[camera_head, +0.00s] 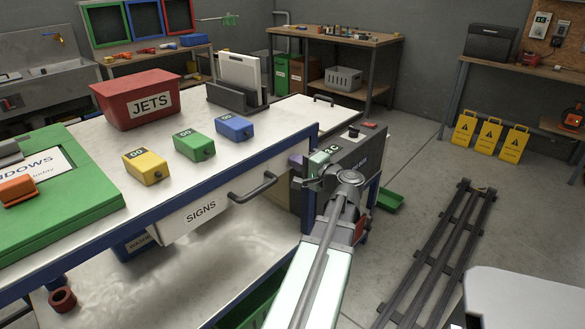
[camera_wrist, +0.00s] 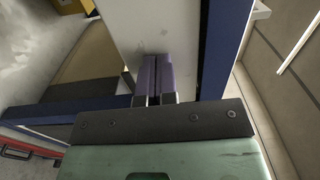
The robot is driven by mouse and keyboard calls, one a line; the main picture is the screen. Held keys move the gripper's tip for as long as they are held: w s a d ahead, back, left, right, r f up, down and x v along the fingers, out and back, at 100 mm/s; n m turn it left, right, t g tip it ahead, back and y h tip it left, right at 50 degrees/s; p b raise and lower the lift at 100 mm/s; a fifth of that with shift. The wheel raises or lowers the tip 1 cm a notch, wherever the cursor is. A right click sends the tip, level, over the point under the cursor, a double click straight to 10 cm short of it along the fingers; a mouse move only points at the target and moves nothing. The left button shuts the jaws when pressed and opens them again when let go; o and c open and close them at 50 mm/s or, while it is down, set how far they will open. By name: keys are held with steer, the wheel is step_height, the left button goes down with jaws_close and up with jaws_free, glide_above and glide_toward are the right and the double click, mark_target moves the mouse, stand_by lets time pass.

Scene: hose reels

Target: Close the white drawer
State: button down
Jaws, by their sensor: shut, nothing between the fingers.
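The white drawer (camera_head: 201,212), labelled SIGNS, is under the near long edge of the white-topped bench (camera_head: 90,165). Its dark bar handle (camera_head: 253,188) sticks out near its right end. I cannot tell exactly how far the drawer stands out. My gripper (camera_head: 296,160) is low at the right end of the bench, right of the handle and partly hidden behind my wrist. In the wrist view its purple fingers (camera_wrist: 156,62) are together and empty, with their tips close to a white panel (camera_wrist: 170,25). I cannot tell whether they touch it.
A blue beam (camera_wrist: 224,45) runs beside the fingers. The bench top holds a red JETS bin (camera_head: 137,100), yellow, green and blue blocks, and a green WINDOWS case (camera_head: 95,200). Dark rails (camera_head: 440,255) lie on the floor at right.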

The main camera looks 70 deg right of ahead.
steer(key=shift+w+d+r, duration=0.15)
steer(key=v, duration=1.4)
steer(key=shift+a, duration=0.2)
